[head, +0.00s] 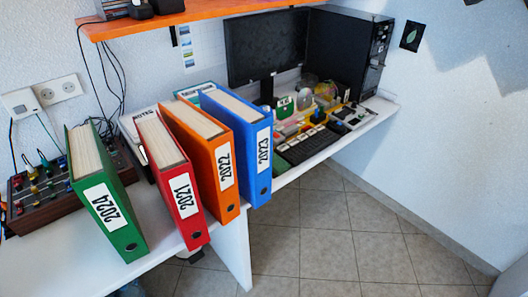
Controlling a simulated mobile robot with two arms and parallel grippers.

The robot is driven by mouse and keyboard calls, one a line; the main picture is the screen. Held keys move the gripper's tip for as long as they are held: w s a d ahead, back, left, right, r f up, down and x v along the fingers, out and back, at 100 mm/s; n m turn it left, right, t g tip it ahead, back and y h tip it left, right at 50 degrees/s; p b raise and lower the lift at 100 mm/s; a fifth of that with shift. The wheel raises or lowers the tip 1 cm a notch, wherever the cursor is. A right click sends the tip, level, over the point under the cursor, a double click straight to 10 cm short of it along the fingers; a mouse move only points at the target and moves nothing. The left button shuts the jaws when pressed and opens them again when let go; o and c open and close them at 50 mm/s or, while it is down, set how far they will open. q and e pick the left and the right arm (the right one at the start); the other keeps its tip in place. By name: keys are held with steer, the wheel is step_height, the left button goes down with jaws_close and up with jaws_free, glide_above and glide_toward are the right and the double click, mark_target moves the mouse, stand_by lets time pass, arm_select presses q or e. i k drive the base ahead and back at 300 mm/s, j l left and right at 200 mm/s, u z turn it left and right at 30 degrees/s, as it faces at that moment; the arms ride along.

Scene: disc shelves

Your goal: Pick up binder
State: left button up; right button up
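Several binders stand on the white desk with their labelled spines facing me. The green binder (130,240) is labelled 2024 and stands at the left, tilted in the picture. The red binder (192,229) is labelled 2021. The orange binder (228,205) is labelled 2022 and is close beside the red one. The blue binder (261,186) is labelled 2023 and is at the right, close to the orange one. A gap separates the green binder from the red one. Neither of my grippers shows in the head view.
The white desk (60,262) runs along the wall, with a bare front-left part. A knobbed device (42,203) with cables is left of the green binder. A monitor (265,45), computer tower (352,50) and keyboard (306,146) are right. An orange shelf (190,18) hangs above. Tiled floor (350,235) is clear.

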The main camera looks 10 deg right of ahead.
mark_target(173, 170)
steer(key=i+l+u, duration=0.2)
steer(key=l, duration=0.3)
steer(key=i+l+u, duration=0.15)
steer(key=l, duration=0.35)
steer(key=l+u, duration=0.2)
steer(key=l, duration=0.3)
